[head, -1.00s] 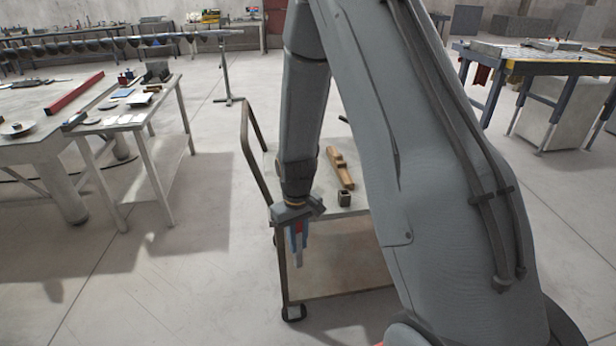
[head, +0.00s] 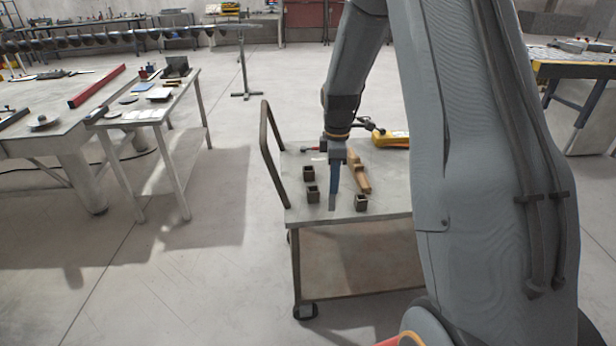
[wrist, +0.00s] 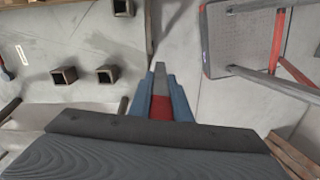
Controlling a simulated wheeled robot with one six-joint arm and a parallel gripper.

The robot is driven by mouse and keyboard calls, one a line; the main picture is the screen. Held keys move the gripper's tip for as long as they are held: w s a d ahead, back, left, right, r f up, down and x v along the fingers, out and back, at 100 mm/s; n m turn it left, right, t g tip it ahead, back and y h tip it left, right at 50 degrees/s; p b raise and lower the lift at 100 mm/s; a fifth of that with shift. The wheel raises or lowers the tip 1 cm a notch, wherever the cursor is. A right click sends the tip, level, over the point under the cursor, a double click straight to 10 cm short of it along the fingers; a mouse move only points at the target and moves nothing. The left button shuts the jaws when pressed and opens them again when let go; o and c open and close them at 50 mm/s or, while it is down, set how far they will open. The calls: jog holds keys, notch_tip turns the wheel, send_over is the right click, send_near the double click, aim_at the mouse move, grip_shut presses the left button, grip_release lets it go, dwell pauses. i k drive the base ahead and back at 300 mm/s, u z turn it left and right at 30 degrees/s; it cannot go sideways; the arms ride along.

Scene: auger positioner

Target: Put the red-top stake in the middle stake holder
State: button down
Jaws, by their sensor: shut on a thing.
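My gripper (head: 334,185) has blue fingers and is shut on the red-top stake. In the wrist view, the stake's red top (wrist: 160,107) sits between the fingers and its grey shaft (wrist: 160,72) points away. In the head view, the stake hangs roughly upright over the cart; fingers hide most of it. Three dark square open holders stand on the cart: a back left one (head: 308,173), a front left one (head: 312,193) and a right one (head: 361,203). The stake's lower end appears between the front left and right holders, apart from both. All three holders look empty.
The grey cart top (head: 290,208) has a bent handle rail (head: 268,140) on its left. A wooden tool (head: 358,175) lies behind the right holder. A yellow case (head: 392,138) and a red-handled tool (head: 310,149) lie further back. Tables stand left.

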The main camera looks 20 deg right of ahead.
aim_at(308, 179)
jog(key=i, duration=0.9)
